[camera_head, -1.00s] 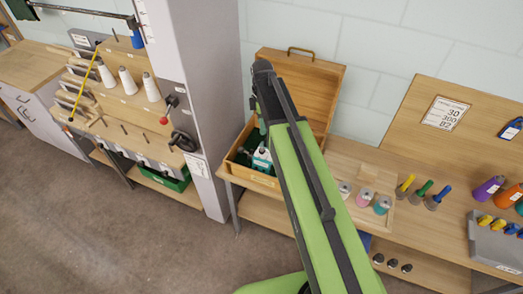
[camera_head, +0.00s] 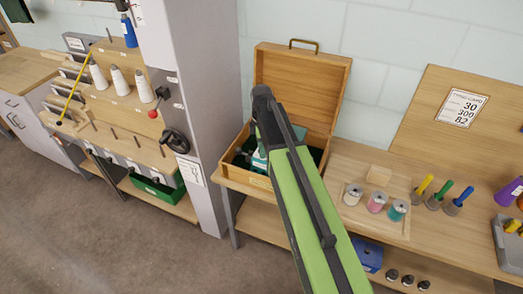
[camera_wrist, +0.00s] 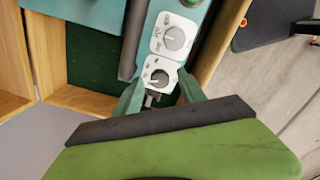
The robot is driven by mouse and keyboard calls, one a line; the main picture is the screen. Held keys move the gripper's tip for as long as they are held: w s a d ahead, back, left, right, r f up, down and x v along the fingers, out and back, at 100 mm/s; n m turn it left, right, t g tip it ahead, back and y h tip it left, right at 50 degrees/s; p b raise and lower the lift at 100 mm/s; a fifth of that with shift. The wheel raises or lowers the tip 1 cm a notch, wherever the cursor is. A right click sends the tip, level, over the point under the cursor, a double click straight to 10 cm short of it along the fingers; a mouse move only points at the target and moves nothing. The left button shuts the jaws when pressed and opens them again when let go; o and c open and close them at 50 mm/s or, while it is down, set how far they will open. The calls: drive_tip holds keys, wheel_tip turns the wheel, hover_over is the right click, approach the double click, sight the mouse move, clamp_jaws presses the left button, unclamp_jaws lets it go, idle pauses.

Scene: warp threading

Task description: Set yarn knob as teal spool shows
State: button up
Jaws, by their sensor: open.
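A teal device (camera_wrist: 188,18) stands in the open wooden box (camera_head: 297,82); part of the device shows in the head view (camera_head: 258,161). The panel marks are too small to tell which is the yarn knob. My gripper (camera_wrist: 160,86) is open, its green fingers on either side of the lower knob; contact cannot be told. The teal spool (camera_head: 397,211) stands on a wooden tray at the right, beside pink and white spools.
The box's walls (camera_wrist: 75,101) close in near my gripper. A dark rod (camera_wrist: 133,40) runs beside the panels. Yellow, green and blue-handled tools (camera_head: 439,193) stand right of the tray (camera_head: 347,212). A grey column (camera_head: 196,110) rises left of the box.

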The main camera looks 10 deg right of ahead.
clamp_jaws()
idle(0.4)
drive_tip(key=m, duration=0.7)
drive_tip(key=shift+m, duration=0.3)
drive_tip(key=m, duration=0.4)
drive_tip(key=shift+d+m, duration=0.1)
drive_tip(key=shift+m, duration=2)
